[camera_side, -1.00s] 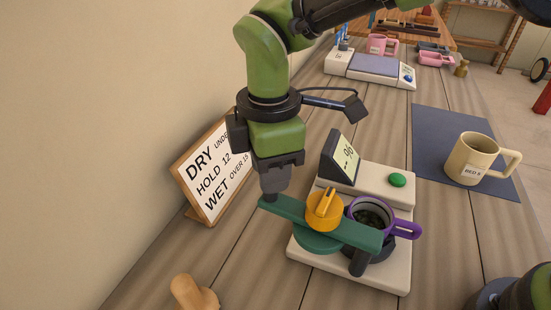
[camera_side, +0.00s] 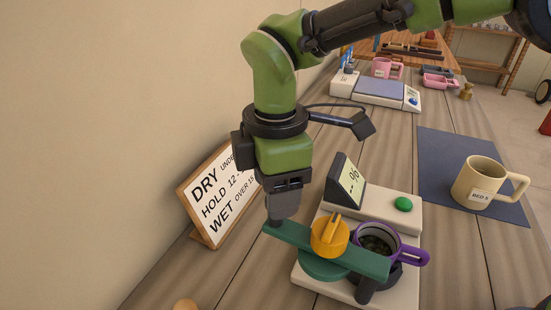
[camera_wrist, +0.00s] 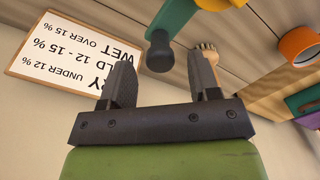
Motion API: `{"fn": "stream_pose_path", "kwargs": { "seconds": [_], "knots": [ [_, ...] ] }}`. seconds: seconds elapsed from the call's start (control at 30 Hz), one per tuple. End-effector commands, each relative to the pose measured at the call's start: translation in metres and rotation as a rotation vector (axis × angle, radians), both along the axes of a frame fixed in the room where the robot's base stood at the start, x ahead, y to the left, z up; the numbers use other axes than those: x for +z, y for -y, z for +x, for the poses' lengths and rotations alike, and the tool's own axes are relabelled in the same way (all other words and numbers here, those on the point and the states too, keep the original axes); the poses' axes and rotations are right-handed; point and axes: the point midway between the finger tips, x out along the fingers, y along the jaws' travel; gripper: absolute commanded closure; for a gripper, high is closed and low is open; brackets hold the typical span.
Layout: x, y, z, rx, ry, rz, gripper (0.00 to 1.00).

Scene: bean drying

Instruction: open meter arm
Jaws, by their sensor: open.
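The meter (camera_side: 408,220) is a cream base with a tilted % screen (camera_side: 345,184) and a green button (camera_side: 403,204). Its dark green arm (camera_side: 360,262) lies across the front, with a yellow knob (camera_side: 330,236) on it. The arm's right part passes in front of a purple-handled cup (camera_side: 412,257) holding dark contents. My gripper (camera_side: 278,219) points down at the arm's left end. In the wrist view, my gripper (camera_wrist: 160,62) is open, and the arm's dark rounded end peg (camera_wrist: 159,50) shows between the fingertips. I cannot tell whether they touch.
A DRY/HOLD/WET sign (camera_side: 215,200) stands close left of my gripper, by the wall. A beige mug (camera_side: 475,184) sits on a dark blue mat (camera_side: 437,150) at right. A scale (camera_side: 375,90) and pink mug (camera_side: 383,68) are farther back.

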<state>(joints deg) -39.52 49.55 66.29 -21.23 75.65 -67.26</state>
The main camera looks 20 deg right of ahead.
Motion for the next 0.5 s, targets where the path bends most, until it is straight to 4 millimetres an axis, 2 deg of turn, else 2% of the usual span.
{"fn": "stream_pose_path", "kwargs": {
  "seconds": [0.3, 0.5],
  "knots": [
    [0.063, 0.000, 0.000, -0.002, 0.004, 0.004, 0.44],
    [0.083, 0.000, 0.000, -0.001, 0.002, 0.001, 0.44]
  ]
}}
